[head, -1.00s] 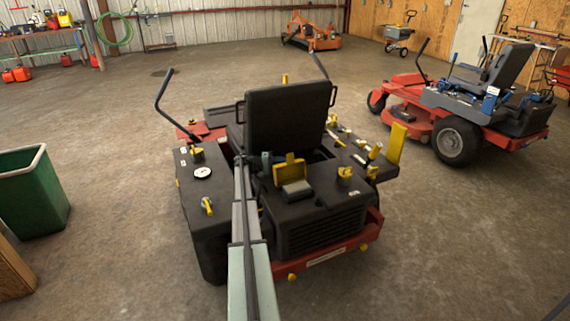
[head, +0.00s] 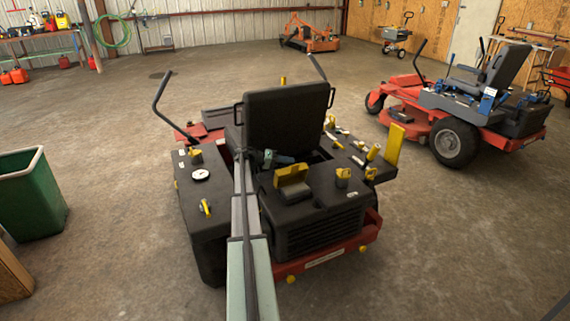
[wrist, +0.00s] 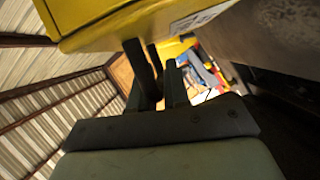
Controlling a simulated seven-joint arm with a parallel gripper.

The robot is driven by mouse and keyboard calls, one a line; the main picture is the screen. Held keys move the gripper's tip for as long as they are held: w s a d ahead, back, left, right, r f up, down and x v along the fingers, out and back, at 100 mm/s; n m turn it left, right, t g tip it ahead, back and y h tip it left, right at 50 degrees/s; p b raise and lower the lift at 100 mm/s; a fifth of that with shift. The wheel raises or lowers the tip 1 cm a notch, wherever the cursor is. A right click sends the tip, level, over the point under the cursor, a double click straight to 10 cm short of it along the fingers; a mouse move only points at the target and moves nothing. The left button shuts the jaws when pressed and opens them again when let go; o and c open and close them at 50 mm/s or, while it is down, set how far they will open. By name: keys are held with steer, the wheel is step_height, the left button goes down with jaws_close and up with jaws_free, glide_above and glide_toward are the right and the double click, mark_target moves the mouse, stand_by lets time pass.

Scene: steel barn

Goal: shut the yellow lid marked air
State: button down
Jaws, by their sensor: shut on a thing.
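The yellow lid (head: 291,182) is on the black rear deck behind the mower's seat. It is tilted, partly lowered over its opening. In the wrist view its yellow underside or edge (wrist: 100,22) fills the top, with a white label whose text I cannot read. My gripper (head: 285,160) reaches in between the seat back and the lid, on the lid's far side. In the wrist view the fingers (wrist: 156,62) are close together, their tips at the lid's lower edge. They are shut on the lid, though the contact itself is partly hidden.
The black seat (head: 286,115) rises close beside my gripper. Yellow caps (head: 343,177) and a yellow knob (head: 205,208) stand on the deck on either side. A green bin (head: 32,195) is at left, a second red mower (head: 455,110) at right.

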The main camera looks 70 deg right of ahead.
mark_target(291, 170)
steer(key=s+a+m+t, duration=0.1)
steer(key=s+a+m, duration=0.1)
steer(key=s+a+m+t+h, duration=0.1)
steer(key=s+a+m, duration=0.1)
steer(key=s+a+m+t+h, duration=0.1)
steer(key=s+a+m, duration=0.1)
steer(key=shift+a+r+m+t, duration=0.2)
steer(key=shift+r+m+t, duration=0.1)
steer(key=shift+t, duration=0.1)
steer(key=shift+s+a+f+m+t+h, duration=0.65)
steer(key=shift+s+a+f+m, duration=0.3)
steer(key=shift+s+m, duration=0.2)
steer(key=shift+s+a+f, duration=0.25)
steer(key=shift+a+f, duration=0.1)
steer(key=shift+f, duration=0.1)
steer(key=shift+s+f, duration=0.1)
steer(key=c, duration=1.2)
jaws_free()
steer(key=shift+a, duration=0.1)
steer(key=v, duration=1.3)
steer(key=shift+w+a+r, duration=0.15)
steer(key=shift+w+r, duration=0.1)
steer(key=shift+w, duration=0.05)
